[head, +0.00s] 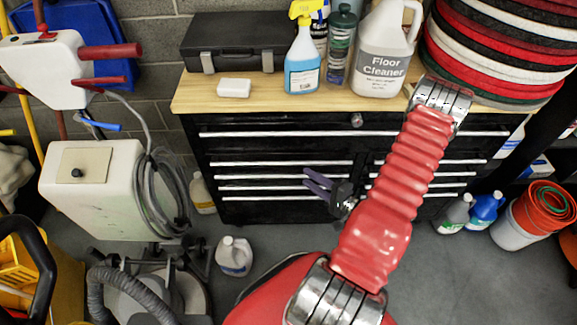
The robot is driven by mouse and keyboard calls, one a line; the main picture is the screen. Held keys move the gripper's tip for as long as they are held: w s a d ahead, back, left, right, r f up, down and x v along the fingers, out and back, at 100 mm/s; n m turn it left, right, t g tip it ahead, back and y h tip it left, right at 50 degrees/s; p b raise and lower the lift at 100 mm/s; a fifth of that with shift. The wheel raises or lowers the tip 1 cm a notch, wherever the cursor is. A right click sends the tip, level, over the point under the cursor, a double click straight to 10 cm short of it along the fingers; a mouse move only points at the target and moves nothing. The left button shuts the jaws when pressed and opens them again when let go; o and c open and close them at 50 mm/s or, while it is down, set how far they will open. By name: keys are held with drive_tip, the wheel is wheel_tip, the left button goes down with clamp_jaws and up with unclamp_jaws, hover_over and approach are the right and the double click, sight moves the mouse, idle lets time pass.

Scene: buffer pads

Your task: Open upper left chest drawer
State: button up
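The black tool chest (260,148) stands under a wooden top, facing me. A wide drawer with a long silver handle (270,134) runs across its top. Below it are two columns of narrower drawers. The uppermost handle of the left column (255,163) is in plain view, and the drawers look shut. My gripper (305,177) has purple fingers pointing left, with a small gap between them. It shows in front of the right end of the left-column handles and looks empty. I cannot tell whether it touches a handle. My red arm hides part of the right column.
On the wooden top (190,100) stand a black case (235,42), a yellow-topped spray bottle (303,60), a floor cleaner jug (385,50) and stacked pads (500,50). A white jug (234,256) and a floor machine (150,290) are on the floor at left. Bottles and buckets stand at right.

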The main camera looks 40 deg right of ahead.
drive_tip(key=w+a+f, duration=0.1)
drive_tip(key=w, duration=0.9)
drive_tip(key=shift+a+f, duration=0.25)
drive_tip(key=shift+w, duration=0.1)
clamp_jaws()
drive_tip(key=shift+a, duration=0.15)
idle(0.4)
